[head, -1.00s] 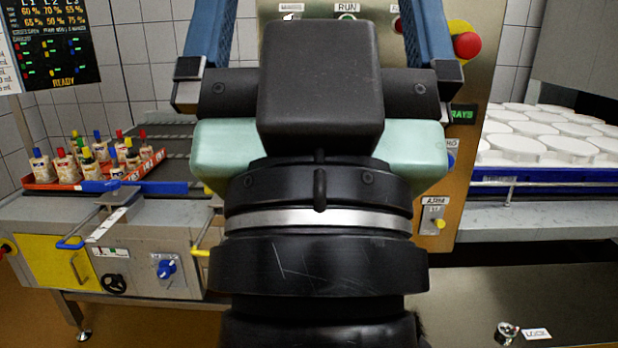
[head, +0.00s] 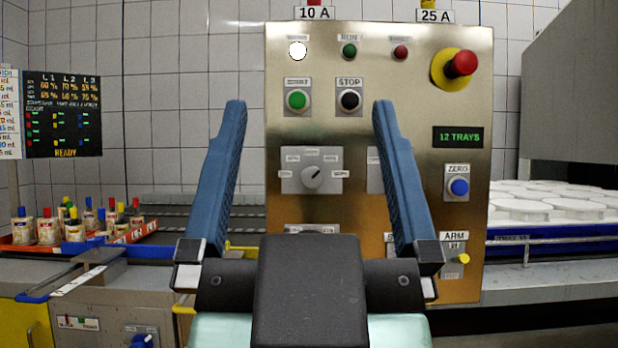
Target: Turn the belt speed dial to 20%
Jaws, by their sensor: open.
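A round grey dial (head: 313,177) sits on a light plate at the middle of the brass control panel (head: 350,235). Several small labels surround it, too small to read surely; its pointer seems turned to the upper right. I cannot read its name, so I cannot be sure that it is the belt speed dial. My gripper (head: 310,106) is open and empty. Its two blue fingers point up, one on each side of the dial in the picture, and the right one hides part of a second plate. Contact with the panel does not show.
The panel also has a green start button (head: 297,100), a black stop button (head: 349,100), a red emergency knob (head: 460,64), a blue zero button (head: 459,187) and a yellow-tipped arm switch (head: 463,258). A red tray (head: 28,250) of bottles stands left, white moulds (head: 540,205) right.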

